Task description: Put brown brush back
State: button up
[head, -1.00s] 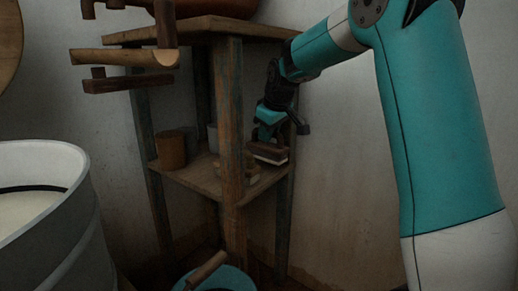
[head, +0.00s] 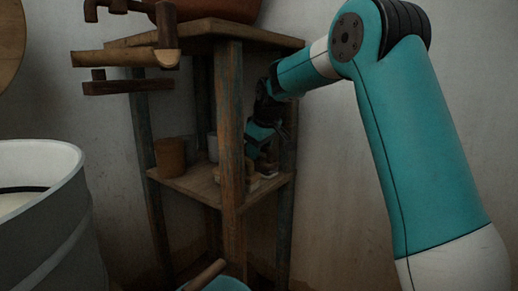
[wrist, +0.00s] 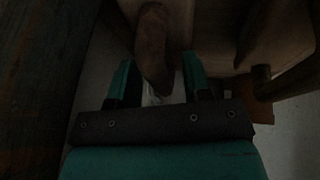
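My gripper (head: 256,145) is low over the right side of the corner stand's lower shelf, just behind its front post. It looks shut on a dark brown brush, a small block below the fingers in the head view, partly hidden by the post. In the dark wrist view a rounded brown form (wrist: 153,45), likely this brush, lies between the two teal fingers (wrist: 160,78), with some pale colour under it. Small pale wooden things (head: 268,175) show on the shelf under the gripper. Whether the brush touches the shelf or these things I cannot tell.
The lower shelf (head: 205,187) also holds a brown cup (head: 170,157) and a grey one (head: 213,147). The front post (head: 231,125) and top board (head: 200,27) hem in my gripper. A wooden frame (head: 125,58) juts out at left; a large white drum (head: 45,200) stands below it.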

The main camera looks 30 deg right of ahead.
aim_at(262, 162)
jog(key=shift+f+b, duration=0.35)
jog(key=shift+b, duration=0.3)
jog(key=p+v, duration=0.1)
jog(key=v, duration=0.1)
jog(key=p+v, duration=0.1)
jog(key=v, duration=0.1)
jog(key=p+v, duration=0.2)
jog(key=shift+w+r, duration=0.2)
jog(key=shift+r, duration=0.1)
jog(key=s+a+f+p, duration=0.1)
jog(key=s+a+p, duration=0.15)
jog(key=s, duration=0.95)
jog(key=s+a+f+n+g+y, duration=0.3)
jog(key=s+a+g+y, duration=0.2)
jog(key=s+a, duration=1.7)
jog(key=shift+a+p, duration=0.35)
jog(key=shift+a, duration=0.45)
jog(key=shift+s, duration=0.15)
